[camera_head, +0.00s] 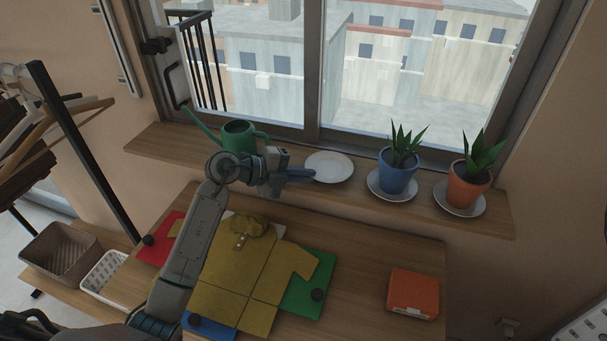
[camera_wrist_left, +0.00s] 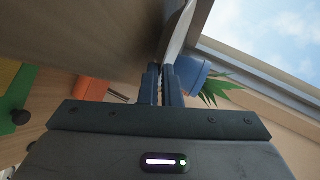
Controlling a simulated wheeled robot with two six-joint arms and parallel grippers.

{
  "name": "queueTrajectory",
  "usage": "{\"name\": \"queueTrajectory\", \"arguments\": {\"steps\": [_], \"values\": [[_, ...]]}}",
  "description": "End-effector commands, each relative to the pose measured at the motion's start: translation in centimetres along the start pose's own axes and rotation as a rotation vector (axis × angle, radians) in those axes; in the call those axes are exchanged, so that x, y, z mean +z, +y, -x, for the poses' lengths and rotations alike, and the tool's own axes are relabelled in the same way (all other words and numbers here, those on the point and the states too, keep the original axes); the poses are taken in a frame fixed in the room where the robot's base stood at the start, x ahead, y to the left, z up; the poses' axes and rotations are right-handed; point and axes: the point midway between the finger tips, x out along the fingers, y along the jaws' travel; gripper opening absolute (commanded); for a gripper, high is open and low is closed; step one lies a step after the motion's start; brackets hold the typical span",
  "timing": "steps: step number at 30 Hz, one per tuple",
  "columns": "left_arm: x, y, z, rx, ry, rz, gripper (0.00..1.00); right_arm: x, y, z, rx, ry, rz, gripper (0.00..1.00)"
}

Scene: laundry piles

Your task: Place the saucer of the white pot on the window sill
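A white saucer (camera_head: 329,167) with no pot on it lies on the wooden window sill (camera_head: 350,196), between the green watering can and the blue pot. My left gripper (camera_head: 312,173) is at the saucer's left edge. In the left wrist view, the fingers (camera_wrist_left: 161,72) are close together, with the thin rim of the saucer (camera_wrist_left: 179,32) running in between their tips. The saucer looks level and resting on or just above the sill. No white pot shows in either view. My right gripper is out of view.
The sill also holds a green watering can (camera_head: 238,137), a blue pot (camera_head: 397,176) and an orange pot (camera_head: 468,188), both pots on saucers. Below, a table (camera_head: 365,250) holds a folded yellow shirt (camera_head: 240,275) and an orange box (camera_head: 413,292). Baskets (camera_head: 58,250) stand at left.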

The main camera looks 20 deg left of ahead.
Motion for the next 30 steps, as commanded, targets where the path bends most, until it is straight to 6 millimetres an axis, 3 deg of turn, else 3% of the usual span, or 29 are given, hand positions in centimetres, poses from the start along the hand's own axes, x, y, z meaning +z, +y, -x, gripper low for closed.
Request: {"name": "queueTrajectory", "arguments": {"steps": [23, 24, 27, 30], "values": [[0.2, 0.8, -0.3, -0.001, 0.0, 0.001, 0.0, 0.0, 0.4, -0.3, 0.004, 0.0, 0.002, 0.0], [0.2, 0.8, -0.3, -0.001, 0.0, 0.0, 0.12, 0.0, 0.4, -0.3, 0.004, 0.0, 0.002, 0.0], [0.2, 0.8, -0.3, 0.0, 0.001, 0.001, 0.29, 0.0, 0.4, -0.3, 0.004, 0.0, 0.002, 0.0], [0.2, 1.0, -0.3, 0.003, 0.001, 0.003, 0.29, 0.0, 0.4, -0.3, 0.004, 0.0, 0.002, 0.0]]}}
